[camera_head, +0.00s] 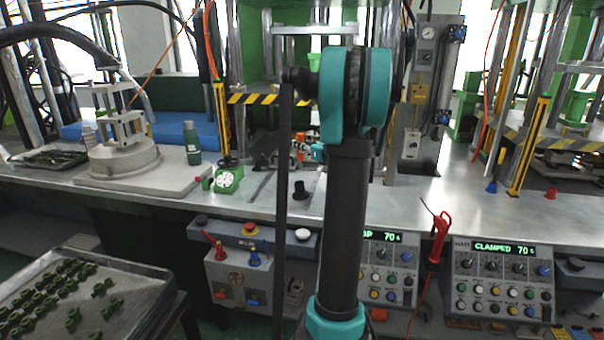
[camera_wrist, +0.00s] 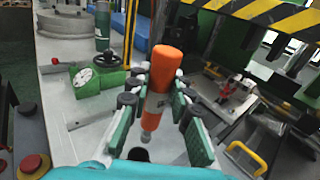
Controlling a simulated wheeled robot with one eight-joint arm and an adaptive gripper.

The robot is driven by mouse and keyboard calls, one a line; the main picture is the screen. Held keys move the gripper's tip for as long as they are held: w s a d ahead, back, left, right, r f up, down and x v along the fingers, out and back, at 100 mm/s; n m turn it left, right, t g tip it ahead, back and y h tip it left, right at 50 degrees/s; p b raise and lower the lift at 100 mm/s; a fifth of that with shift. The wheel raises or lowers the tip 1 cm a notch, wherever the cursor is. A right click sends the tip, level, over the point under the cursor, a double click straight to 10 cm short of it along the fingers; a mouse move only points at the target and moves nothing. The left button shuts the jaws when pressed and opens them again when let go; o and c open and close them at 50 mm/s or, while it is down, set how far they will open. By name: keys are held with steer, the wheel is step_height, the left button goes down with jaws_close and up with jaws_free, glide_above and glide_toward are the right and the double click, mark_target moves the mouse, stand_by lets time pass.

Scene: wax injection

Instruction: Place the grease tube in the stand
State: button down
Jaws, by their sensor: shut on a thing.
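My gripper (camera_wrist: 150,115) is shut on the orange grease tube (camera_wrist: 165,65), which stands near upright between the fingers, its pale narrow end (camera_wrist: 149,124) pointing down. The black stand (camera_head: 300,190) sits on the metal bench, with a wide base and a narrower top. In the wrist view the stand (camera_wrist: 138,154) is a dark round shape just below the tube's narrow end. I cannot tell the height between them.
A green gauge device (camera_head: 228,179) and a green bottle (camera_head: 193,143) stand to the left. A yellow-black striped bar (camera_head: 265,99) crosses the press behind. Control panels (camera_head: 502,275) line the bench front. The bench right of my arm (camera_head: 415,205) is mostly clear.

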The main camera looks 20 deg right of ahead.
mark_target(301, 168)
step_height(301, 168, down, 11)
steer(key=shift+r, duration=0.1)
stand_by(0.3)
steer(key=c, duration=1.7)
jaws_free()
steer(key=o, duration=0.3)
steer(key=shift+o, duration=0.2)
